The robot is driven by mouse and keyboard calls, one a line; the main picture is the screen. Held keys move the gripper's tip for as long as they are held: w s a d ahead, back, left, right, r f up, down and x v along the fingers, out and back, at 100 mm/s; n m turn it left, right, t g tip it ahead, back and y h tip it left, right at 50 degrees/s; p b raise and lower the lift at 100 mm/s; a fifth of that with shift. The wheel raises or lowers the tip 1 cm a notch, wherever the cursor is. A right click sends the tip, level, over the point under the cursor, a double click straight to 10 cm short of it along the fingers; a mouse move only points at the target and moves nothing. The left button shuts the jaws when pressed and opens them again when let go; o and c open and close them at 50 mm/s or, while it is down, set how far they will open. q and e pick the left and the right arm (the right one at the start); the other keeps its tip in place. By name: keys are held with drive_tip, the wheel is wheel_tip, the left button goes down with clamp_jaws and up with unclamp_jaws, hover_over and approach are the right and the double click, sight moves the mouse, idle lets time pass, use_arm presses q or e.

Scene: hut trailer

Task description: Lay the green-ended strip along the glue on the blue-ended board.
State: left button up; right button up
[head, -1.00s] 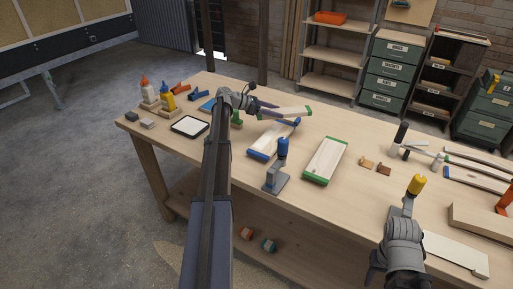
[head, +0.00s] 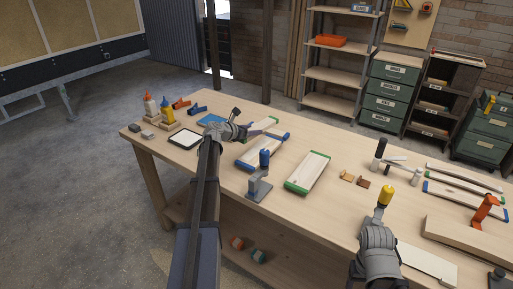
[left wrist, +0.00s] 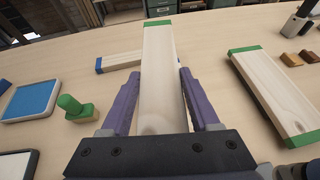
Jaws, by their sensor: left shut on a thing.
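My left gripper (left wrist: 160,110) is shut on the pale green-ended strip (left wrist: 160,75), which points away from the wrist with its green tip at the far end. In the left wrist view the strip crosses in front of the blue-ended board (left wrist: 122,61); I cannot tell if they touch. In the head view my left gripper (head: 255,127) is at the far side of the blue-ended board (head: 259,152), and the strip is hard to make out there. I cannot make out the glue. My right gripper (head: 374,238) is beside a yellow-topped grey tool (head: 385,196); its fingers are unclear.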

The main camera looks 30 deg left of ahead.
sight(252, 153)
use_arm(q)
drive_tip(key=shift+s+r+n+y, duration=0.1)
drive_tip(key=shift+r+n+y, duration=0.3)
drive_tip(key=shift+n+y, duration=0.45)
wheel_tip(252, 153, down, 10)
drive_tip(key=b, duration=1)
drive_tip(key=shift+f, duration=0.2)
drive_tip(key=shift+r, duration=0.15)
drive_tip(key=o, duration=1.4)
drive_tip(key=shift+o, duration=0.2)
